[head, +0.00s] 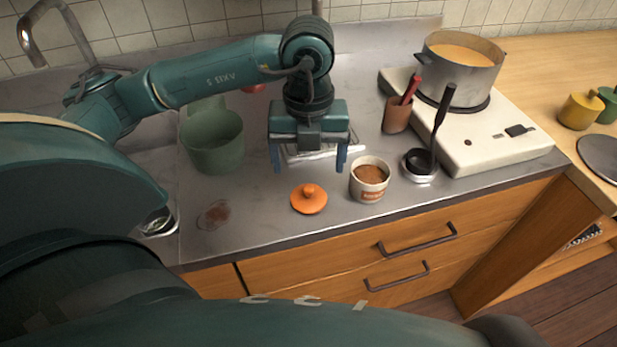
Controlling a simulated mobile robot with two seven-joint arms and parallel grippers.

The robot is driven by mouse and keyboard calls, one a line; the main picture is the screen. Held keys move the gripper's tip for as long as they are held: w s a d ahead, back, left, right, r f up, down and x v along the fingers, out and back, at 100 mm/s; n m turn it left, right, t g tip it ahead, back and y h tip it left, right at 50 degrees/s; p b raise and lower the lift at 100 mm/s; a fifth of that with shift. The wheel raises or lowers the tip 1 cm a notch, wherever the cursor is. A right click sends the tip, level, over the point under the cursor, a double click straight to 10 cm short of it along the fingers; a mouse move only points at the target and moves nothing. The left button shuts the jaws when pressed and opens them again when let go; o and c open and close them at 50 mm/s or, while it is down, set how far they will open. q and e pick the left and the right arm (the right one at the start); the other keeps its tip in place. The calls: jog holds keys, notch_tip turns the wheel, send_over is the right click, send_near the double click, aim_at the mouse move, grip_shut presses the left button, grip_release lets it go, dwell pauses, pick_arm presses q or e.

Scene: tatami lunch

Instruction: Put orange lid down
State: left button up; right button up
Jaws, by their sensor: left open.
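The orange lid (309,199), round with a small knob on top, lies on the grey metal counter near its front edge. A white jar (369,180) with an orange label stands just right of the lid, uncovered, with brown contents showing. My left gripper (308,165) points down above the counter, behind the lid in the picture. Its two blue fingers are spread wide and nothing is between them. The lid is apart from the fingers. My right gripper is not in view.
A green container (213,142) stands to the left. A ladle (437,135) rests in a small dark bowl, beside a brown cup (397,115) with red-handled utensils. A pot (460,72) of orange-yellow liquid sits on the white cooker (500,140). Counter left of the lid has a reddish stain (214,215).

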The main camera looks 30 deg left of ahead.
aim_at(308, 188)
pick_arm(q)
jog(key=shift+r, duration=2.2)
jog(key=shift+s+f, duration=0.1)
